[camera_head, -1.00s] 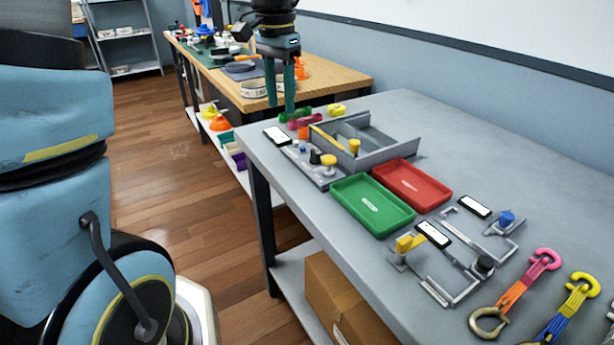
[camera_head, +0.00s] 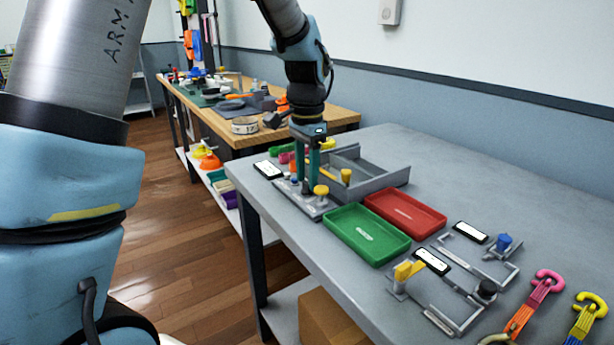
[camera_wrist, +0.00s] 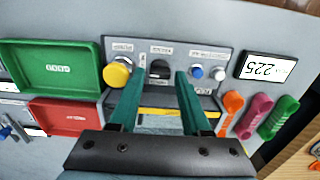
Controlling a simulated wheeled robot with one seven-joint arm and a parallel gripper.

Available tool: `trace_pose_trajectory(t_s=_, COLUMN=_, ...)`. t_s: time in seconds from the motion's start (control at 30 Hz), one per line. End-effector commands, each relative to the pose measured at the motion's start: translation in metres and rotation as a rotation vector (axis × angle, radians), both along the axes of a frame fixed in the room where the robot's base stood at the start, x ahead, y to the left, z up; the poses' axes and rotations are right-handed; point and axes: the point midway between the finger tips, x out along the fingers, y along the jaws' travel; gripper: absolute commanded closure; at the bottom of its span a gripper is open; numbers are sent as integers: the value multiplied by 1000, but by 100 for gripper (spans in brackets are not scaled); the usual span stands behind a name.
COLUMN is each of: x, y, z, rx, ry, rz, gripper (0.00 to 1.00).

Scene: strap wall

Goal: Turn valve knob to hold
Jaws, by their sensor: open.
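A small grey control panel (camera_head: 312,210) lies at the near left of the grey table. In the wrist view the panel carries a yellow round knob (camera_wrist: 116,73), a black knob (camera_wrist: 160,69) in the middle, a blue button (camera_wrist: 197,72) and a white button (camera_wrist: 218,74). The labels above them are too small to read, so I cannot tell which is marked valve. My gripper (camera_head: 308,190) points down over the panel. In the wrist view my gripper (camera_wrist: 160,76) is open, its fingertips to either side of the black knob, with gaps. Contact cannot be told.
A display reading 225 (camera_wrist: 268,67) sits beside the panel. Green (camera_head: 367,252) and red (camera_head: 405,226) trays and a grey divided box (camera_head: 378,185) stand close by. Pipe fixtures with a yellow handle (camera_head: 408,270) and a blue knob (camera_head: 504,241) lie further right.

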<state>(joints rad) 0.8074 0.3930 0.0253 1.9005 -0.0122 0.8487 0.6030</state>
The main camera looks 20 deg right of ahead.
Motion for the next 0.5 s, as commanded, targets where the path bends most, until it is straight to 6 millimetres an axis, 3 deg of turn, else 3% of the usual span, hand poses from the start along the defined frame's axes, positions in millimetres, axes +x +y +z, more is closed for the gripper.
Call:
trace_pose_trajectory(t_s=0.37, x=0, y=0, z=-8, rx=0, ry=0, rz=0, gripper=52)
trace_pose_trajectory(t_s=0.5, x=0, y=0, z=-8, rx=0, ry=0, rz=1, gripper=65)
